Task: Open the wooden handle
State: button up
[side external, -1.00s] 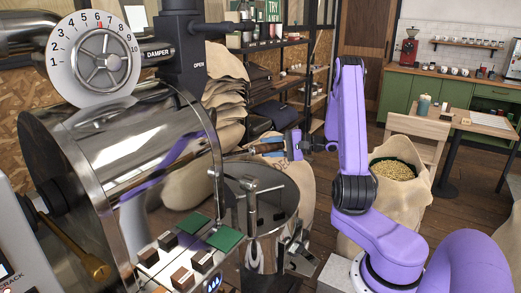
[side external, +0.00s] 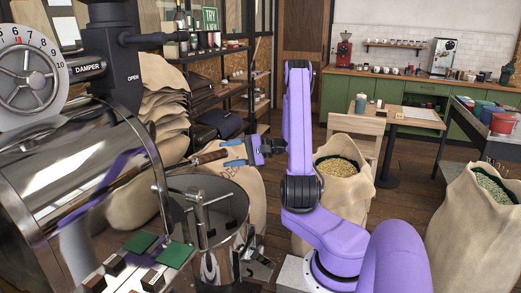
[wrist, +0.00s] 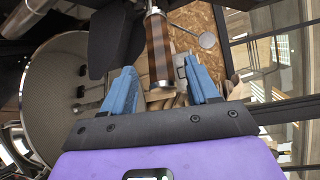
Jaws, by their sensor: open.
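The wooden handle (side external: 209,157) is a brown bar with metal at its inner end, sticking out to the right from the front of the steel roaster drum (side external: 85,175). In the wrist view the wooden handle (wrist: 159,48) comes down from the top, with its free end between my two blue fingers. My gripper (side external: 230,153) is open at the handle's free end, and it also shows in the wrist view (wrist: 160,68). There is a visible gap between the handle and each finger in the wrist view. Contact cannot be made out in the side view.
A round steel cooling pan (side external: 205,200) with an upright metal fitting stands below the handle. Stacked burlap sacks (side external: 165,110) and a shelf rack (side external: 225,75) are behind it. Open bean sacks (side external: 345,180) and a small wooden table (side external: 415,117) stand to the right.

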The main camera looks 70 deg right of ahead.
jog(key=v, duration=1.2)
jog(key=shift+w, duration=0.1)
jog(key=shift+c, duration=0.2)
jog(key=c, duration=0.6)
jog(key=shift+w+r+n+g, duration=0.15)
jog(key=shift+w+n+g, duration=0.1)
jog(key=shift+n+g, duration=0.4)
jog(key=c, duration=0.4)
jog(key=n+g, duration=0.1)
jog(key=w+r+n+g, duration=0.1)
jog(key=n, duration=0.1)
jog(key=d+n+g, duration=0.1)
jog(key=shift+w+r+g, duration=0.2)
jog(key=shift+r+g, duration=0.15)
grip_shut()
jog(key=w+d+r+n+g+h, duration=0.2)
jog(key=d+r+n+g+h, duration=0.1)
jog(key=r+n+h, duration=0.15)
jog(key=w+a+f, duration=0.5)
jog(key=w+f, duration=0.2)
jog(key=w, duration=0.1)
